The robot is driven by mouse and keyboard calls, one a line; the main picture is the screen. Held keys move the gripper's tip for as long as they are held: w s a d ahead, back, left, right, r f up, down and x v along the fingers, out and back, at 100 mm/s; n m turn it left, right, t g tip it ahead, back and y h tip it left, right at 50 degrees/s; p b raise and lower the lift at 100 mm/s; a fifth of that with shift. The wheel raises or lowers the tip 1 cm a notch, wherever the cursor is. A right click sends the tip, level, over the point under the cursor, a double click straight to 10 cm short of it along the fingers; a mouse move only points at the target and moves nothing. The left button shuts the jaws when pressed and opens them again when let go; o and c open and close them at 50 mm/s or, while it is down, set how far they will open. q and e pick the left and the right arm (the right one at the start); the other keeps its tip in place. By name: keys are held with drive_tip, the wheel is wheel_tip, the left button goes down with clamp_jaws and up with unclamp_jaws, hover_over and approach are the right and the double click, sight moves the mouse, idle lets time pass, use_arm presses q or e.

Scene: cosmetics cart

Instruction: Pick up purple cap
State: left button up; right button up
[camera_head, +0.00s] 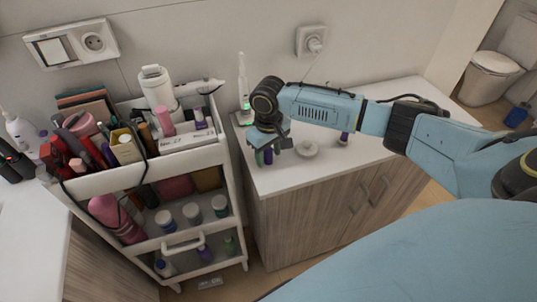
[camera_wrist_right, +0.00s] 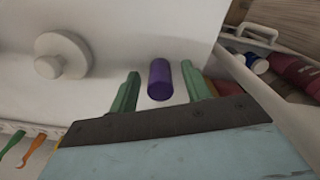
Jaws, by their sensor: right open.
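The purple cap (camera_wrist_right: 159,79) is a small cylinder on the white cabinet top (camera_wrist_right: 120,25). In the right wrist view it lies between the two green fingertips of my right gripper (camera_wrist_right: 160,72), with a gap on each side. The gripper is open. In the head view my right gripper (camera_head: 265,155) reaches down at the left end of the cabinet top, and the purple cap (camera_head: 268,156) shows partly between its fingers. My left gripper is not in view.
A small purple-topped item (camera_head: 344,138) stands farther right. An electric toothbrush (camera_head: 243,85) stands behind. The crowded cosmetics cart (camera_head: 185,150) is close on the left. The cabinet top's right part is mostly clear.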

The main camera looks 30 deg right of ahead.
drive_tip(key=c, duration=1)
